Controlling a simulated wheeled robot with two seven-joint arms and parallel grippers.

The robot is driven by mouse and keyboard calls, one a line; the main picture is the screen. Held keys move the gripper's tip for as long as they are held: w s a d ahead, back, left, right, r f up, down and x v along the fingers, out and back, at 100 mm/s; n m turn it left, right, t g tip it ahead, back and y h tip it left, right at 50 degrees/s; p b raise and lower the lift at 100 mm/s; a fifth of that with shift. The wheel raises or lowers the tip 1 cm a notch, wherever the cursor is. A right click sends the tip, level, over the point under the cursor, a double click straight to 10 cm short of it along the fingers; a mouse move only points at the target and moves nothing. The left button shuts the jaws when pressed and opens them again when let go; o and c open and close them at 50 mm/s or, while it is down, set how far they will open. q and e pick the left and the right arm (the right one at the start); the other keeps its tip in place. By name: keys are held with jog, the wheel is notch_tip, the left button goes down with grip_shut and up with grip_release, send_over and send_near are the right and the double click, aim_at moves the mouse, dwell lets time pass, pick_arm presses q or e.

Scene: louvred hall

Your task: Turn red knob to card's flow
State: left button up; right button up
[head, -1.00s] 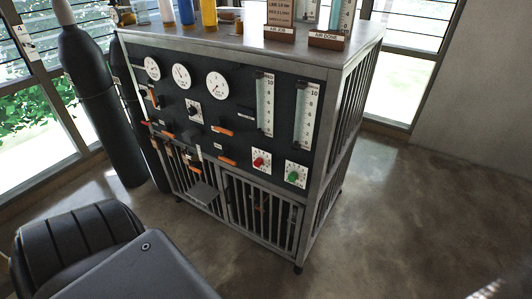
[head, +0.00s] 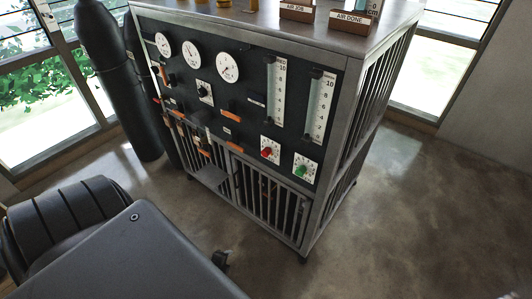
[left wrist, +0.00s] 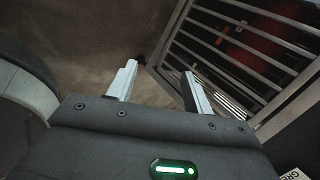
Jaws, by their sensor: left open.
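The red knob (head: 266,152) sits on a white dial plate low on the cabinet's dark front panel. A green knob (head: 302,170) is on a similar plate to its right. Two upright flow tubes, the left (head: 275,95) and right (head: 320,105), are above them; their readings are too small to tell. The card holder marked AIR JOB (head: 297,12) stands on the cabinet top, its card cut off by the frame. My left gripper (left wrist: 160,86) is open and empty in the left wrist view, low beside a barred cabinet front. In the head view my arm mostly hides it. My right gripper is not in view.
A holder marked AIR DONE (head: 350,22) stands to the right on the cabinet top. Gauges (head: 192,54) and orange-handled valves (head: 231,115) fill the panel's left. Dark cylinders (head: 125,90) stand left. Floor (head: 400,230) is clear at right.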

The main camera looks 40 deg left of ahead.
pick_arm(q)
jog(key=w+a+r+m+t, duration=0.4)
jog(key=w+r+m, duration=0.3)
jog(key=w+r, duration=0.45)
jog(key=m+t+h, duration=0.1)
jog(key=m+t, duration=0.5)
jog(key=m, duration=0.8)
send_near(264, 154)
jog(key=w+b, duration=0.1)
jog(key=w, duration=0.2)
jog(key=w+b, duration=0.1)
jog(key=w, duration=0.2)
jog(key=w+b, duration=0.2)
jog(key=w, duration=0.1)
jog(key=shift+a+f, duration=0.25)
jog(key=shift+f, duration=0.05)
jog(key=shift+w+r, duration=0.1)
jog(key=shift+w, duration=0.35)
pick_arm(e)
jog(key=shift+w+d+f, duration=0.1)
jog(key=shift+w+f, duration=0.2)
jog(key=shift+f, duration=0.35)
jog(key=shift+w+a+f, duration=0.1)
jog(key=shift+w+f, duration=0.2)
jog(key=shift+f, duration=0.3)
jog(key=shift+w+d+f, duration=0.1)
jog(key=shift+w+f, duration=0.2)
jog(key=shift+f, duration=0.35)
